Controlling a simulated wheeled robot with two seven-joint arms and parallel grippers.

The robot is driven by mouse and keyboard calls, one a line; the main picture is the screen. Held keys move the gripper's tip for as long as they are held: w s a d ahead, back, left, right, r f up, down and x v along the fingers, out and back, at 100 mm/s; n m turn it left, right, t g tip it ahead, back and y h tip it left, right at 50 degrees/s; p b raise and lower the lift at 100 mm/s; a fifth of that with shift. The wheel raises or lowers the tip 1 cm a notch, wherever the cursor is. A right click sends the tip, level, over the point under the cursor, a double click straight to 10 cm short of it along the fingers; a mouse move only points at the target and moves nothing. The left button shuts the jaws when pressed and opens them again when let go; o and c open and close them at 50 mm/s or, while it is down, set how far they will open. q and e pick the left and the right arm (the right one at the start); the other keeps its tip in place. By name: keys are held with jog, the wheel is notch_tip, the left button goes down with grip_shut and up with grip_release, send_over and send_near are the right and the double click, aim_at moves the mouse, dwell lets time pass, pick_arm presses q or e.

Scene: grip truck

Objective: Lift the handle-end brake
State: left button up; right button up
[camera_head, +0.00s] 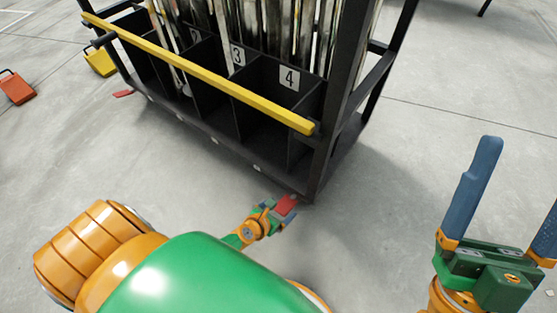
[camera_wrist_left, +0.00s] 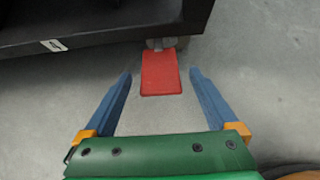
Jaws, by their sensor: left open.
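A red brake pedal (camera_head: 287,205) sticks out low at the near corner of the black truck (camera_head: 312,180). In the left wrist view the pedal (camera_wrist_left: 161,75) is a flat red plate on a grey caster mount under the truck's edge. My left gripper (camera_head: 278,209) is open at the pedal. In the left wrist view its blue fingers (camera_wrist_left: 160,74) stand on either side of the pedal's outer part, with gaps on both sides. My right gripper (camera_head: 520,175) is open and empty at the right, away from the truck. A second red pedal (camera_head: 123,93) shows at the truck's far left end.
The truck has numbered bays holding upright metal poles (camera_head: 300,40) and a yellow bar (camera_head: 200,72) along its side. A yellow case (camera_head: 100,61) and an orange case (camera_head: 16,88) are on the floor at left. The concrete floor (camera_head: 420,150) right of the truck is clear.

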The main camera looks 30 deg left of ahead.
pick_arm(q)
jog(key=shift+p+v, duration=0.35)
jog(key=shift+v, duration=0.7)
pick_arm(e)
jog(key=w+f+m+g+h, duration=0.1)
jog(key=w+f+g+h, duration=0.2)
jog(key=w+f, duration=0.3)
jog(key=shift+w+a+f+g+h, duration=0.15)
jog(key=shift+f+g+h, duration=0.25)
jog(key=shift+g, duration=0.5)
